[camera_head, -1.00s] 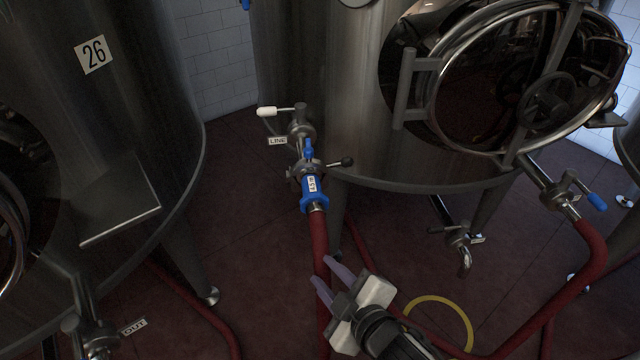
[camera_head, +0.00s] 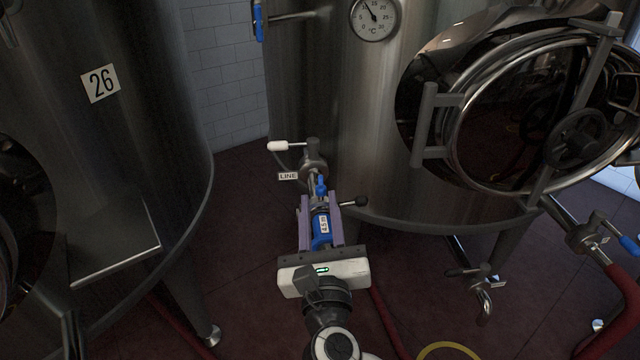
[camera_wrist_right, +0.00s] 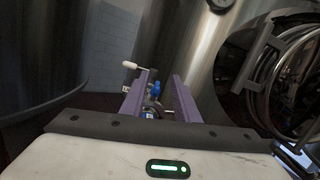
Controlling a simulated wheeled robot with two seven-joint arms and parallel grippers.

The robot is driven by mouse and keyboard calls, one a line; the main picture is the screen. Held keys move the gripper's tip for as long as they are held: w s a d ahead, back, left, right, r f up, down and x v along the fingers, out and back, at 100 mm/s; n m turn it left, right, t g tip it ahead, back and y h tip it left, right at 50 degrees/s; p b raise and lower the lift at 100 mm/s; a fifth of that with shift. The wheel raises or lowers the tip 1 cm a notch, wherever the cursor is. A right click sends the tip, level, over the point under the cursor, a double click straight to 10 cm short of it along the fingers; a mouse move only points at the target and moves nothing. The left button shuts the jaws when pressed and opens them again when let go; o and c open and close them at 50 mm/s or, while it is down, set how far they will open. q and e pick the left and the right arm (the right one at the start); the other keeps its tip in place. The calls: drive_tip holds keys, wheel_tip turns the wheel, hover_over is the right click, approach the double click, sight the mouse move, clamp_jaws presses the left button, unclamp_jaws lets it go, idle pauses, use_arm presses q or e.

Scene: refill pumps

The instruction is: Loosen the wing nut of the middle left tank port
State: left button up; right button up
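The tank port (camera_head: 313,168) with a white-handled valve and a LINE tag sticks out low on the left side of the middle tank (camera_head: 340,120). A small blue wing nut (camera_head: 321,186) sits upright on the clamp where the hose joins the port; it also shows in the wrist view (camera_wrist_right: 157,88). The hose's blue end sleeve (camera_head: 321,228) with a white label is below it. My right gripper (camera_head: 320,200) is open, its two purple fingers on either side of the sleeve and clamp. I cannot tell whether they touch. My left gripper is out of view.
A black-knobbed lever (camera_head: 357,201) sticks out to the right of the clamp. Tank 26 (camera_head: 120,150) stands at the left. A round door (camera_head: 545,110) and a lower outlet (camera_head: 480,285) are to the right. Red floor lies between the tanks.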

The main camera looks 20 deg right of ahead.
sight(321, 192)
drive_tip(key=f, duration=0.1)
drive_tip(key=m+g, duration=0.1)
drive_tip(key=f+m, duration=0.1)
drive_tip(key=shift+w+d+f, duration=0.3)
drive_tip(key=shift+f, duration=0.05)
drive_tip(key=shift+w+d+f+g+h, duration=0.1)
drive_tip(key=shift+w+f+g+h, duration=0.05)
drive_tip(key=shift+w+g+h, duration=0.15)
drive_tip(key=x, duration=0.9)
drive_tip(key=shift+w, duration=0.3)
clamp_jaws()
